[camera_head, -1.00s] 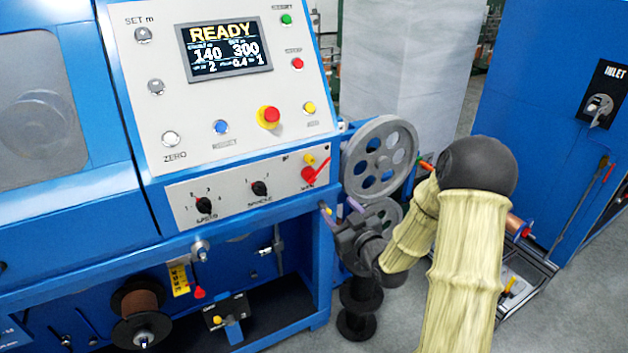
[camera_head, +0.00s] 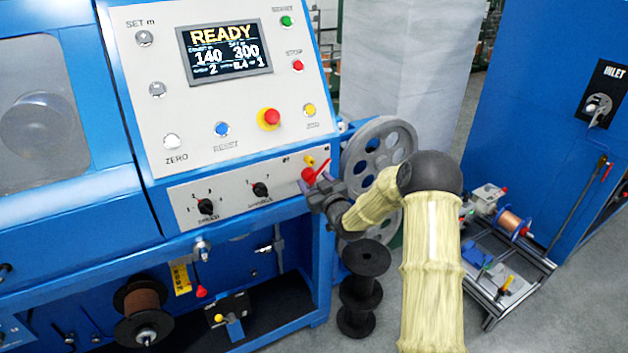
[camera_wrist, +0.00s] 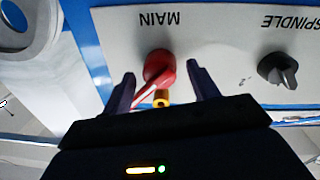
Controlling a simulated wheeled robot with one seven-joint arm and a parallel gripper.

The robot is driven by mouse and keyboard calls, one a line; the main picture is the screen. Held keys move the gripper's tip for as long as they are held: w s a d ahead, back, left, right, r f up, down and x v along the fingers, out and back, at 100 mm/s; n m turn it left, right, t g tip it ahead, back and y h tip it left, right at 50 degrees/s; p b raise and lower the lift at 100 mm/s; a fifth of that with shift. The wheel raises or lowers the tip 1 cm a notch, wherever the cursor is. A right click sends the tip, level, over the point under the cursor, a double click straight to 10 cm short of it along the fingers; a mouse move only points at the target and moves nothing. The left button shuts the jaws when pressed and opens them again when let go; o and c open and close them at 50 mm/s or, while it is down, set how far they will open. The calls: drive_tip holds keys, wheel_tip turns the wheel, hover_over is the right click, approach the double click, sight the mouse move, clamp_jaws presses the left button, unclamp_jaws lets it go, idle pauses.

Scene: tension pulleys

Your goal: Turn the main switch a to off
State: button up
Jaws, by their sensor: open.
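The main switch (camera_head: 309,174) is a red rotary handle at the right end of the lower grey panel. In the head view its lever slants up to the right, with a yellow piece (camera_head: 309,160) just above it. In the wrist view, which is upside down, the red switch (camera_wrist: 159,68) sits below the MAIN label, its lever slanting to lower left. My gripper (camera_wrist: 162,84) is open, with one dark finger on each side of the switch. In the head view my gripper (camera_head: 318,188) is close in front of the panel. Contact cannot be told.
The black SPINDLE knob (camera_wrist: 279,70) is beside the switch, and another black knob (camera_head: 205,206) is further left. A red and yellow emergency button (camera_head: 268,118) is above. A large grey pulley (camera_head: 366,148) stands right of the panel, with a black spool (camera_head: 362,258) below.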

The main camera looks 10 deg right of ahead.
drive_tip(key=shift+w, duration=0.15)
drive_tip(key=shift+c, duration=0.2)
clamp_jaws()
